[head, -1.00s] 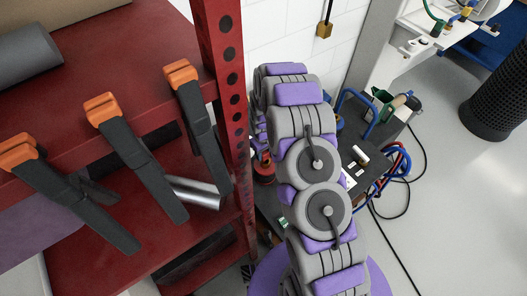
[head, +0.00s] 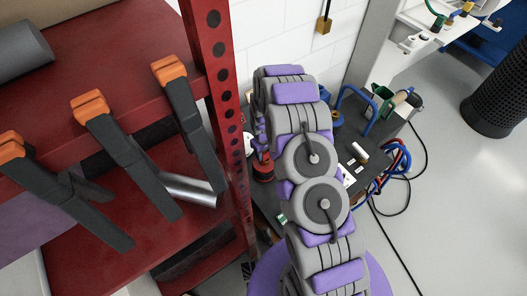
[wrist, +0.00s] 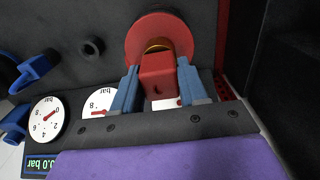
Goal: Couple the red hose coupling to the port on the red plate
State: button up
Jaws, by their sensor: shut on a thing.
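In the wrist view my gripper (wrist: 158,92) is shut on the red hose coupling (wrist: 158,78), a boxy red body between its two blue-grey fingers. A round red plate (wrist: 160,27) lies directly beyond the coupling, with a brass-coloured ring (wrist: 157,46) showing between them. The port is mostly hidden behind the coupling, so I cannot tell whether the two are joined. In the head view my arm hides the gripper; a round red part (head: 263,171) shows just left of the arm.
White pressure gauges (wrist: 47,116) and a "0.0 bar" display (wrist: 40,165) sit beside the gripper. A red shelf rack (head: 110,40) with orange-topped clamps (head: 127,150) stands close left of my arm. Blue and red hoses (head: 397,160) hang at the dark bench's right.

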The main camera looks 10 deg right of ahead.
jog(key=shift+f, duration=0.25)
jog(key=o, duration=1.2)
jog(key=shift+a, duration=0.1)
jog(key=shift+r, duration=0.1)
jog(key=s+r+p, duration=0.1)
jog(key=s+r, duration=0.2)
jog(key=r, duration=1)
jog(key=s+r+p, duration=0.1)
jog(key=s+r, duration=0.2)
jog(key=r, duration=1)
jog(key=s+r+m, duration=0.1)
jog(key=s+r, duration=0.4)
jog(key=s, duration=0.6)
jog(key=s+r+m+g+b, duration=0.1)
jog(key=s+r, duration=0.4)
jog(key=s, duration=0.6)
jog(key=s+r+m, duration=0.2)
jog(key=s+r, duration=0.3)
jog(key=s, duration=0.6)
jog(key=shift+m+g, duration=0.3)
jog(key=shift+g, duration=0.1)
